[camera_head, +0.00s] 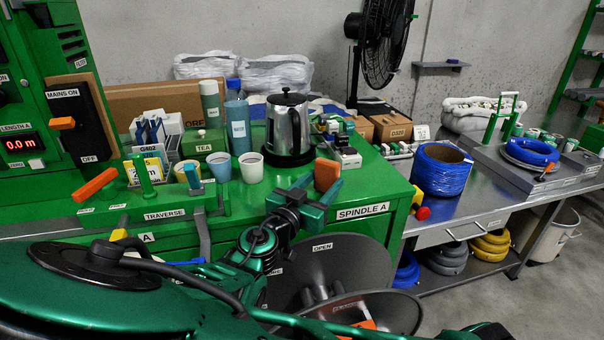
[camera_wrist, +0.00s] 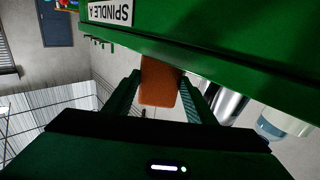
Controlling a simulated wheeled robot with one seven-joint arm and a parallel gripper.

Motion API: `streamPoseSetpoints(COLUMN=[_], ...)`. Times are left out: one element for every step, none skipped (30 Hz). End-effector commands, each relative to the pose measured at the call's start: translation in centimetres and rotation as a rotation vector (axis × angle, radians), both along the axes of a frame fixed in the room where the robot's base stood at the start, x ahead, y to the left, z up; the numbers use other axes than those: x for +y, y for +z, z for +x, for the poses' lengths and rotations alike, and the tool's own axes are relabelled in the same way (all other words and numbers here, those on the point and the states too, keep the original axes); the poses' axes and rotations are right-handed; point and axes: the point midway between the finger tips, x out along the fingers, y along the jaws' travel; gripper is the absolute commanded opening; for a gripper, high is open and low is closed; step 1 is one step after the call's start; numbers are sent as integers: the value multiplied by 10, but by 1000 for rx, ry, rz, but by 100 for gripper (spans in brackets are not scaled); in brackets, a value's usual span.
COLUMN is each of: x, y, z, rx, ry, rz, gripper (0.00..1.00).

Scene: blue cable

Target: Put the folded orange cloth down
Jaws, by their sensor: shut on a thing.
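The folded orange cloth (camera_head: 327,173) is a small block-like pad at the front right of the green bench top (camera_head: 374,184), above the SPINDLE A label. My gripper (camera_head: 318,184) is shut on it, with one finger on each side. The wrist view also shows the cloth (camera_wrist: 160,80) between the two dark green fingers of my gripper (camera_wrist: 160,88), with the green bench front beyond it. I cannot tell whether the cloth touches the bench top; its lower part is partly hidden by the fingers in the head view.
A steel kettle (camera_head: 288,125) stands behind the cloth. Grey spool flanges (camera_head: 352,262) lie below the bench edge. A blue cable coil (camera_head: 441,170) is on the steel table to the right.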

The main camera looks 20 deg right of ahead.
Motion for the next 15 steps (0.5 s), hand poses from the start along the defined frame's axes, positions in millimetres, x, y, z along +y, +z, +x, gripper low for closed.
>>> streamPoseSetpoints(x=[0,0,0,0,0,0,0,0,0,0,-1,-1,-1,-1,-1], y=[-1,-1,-1,-1,-1,-1,-1,-1,-2,-2,-3,-3,-3,-3,-3], z=[0,0,0,0,0,0,0,0,0,0,0,0,0,0,0], rx=[0,0,-1,-1,-1,-1,0,0,0,0,0,0,0,0,0], ry=[0,0,0,0,0,0,-1,-1,-1,-1,-1,-2,-2,-2,-2], rz=[0,0,1,1,1,1,0,0,0,0,0,0,0,0,0], gripper=[32,32,32,32,32,32,32,32,32,32,32,57,64,69,69])
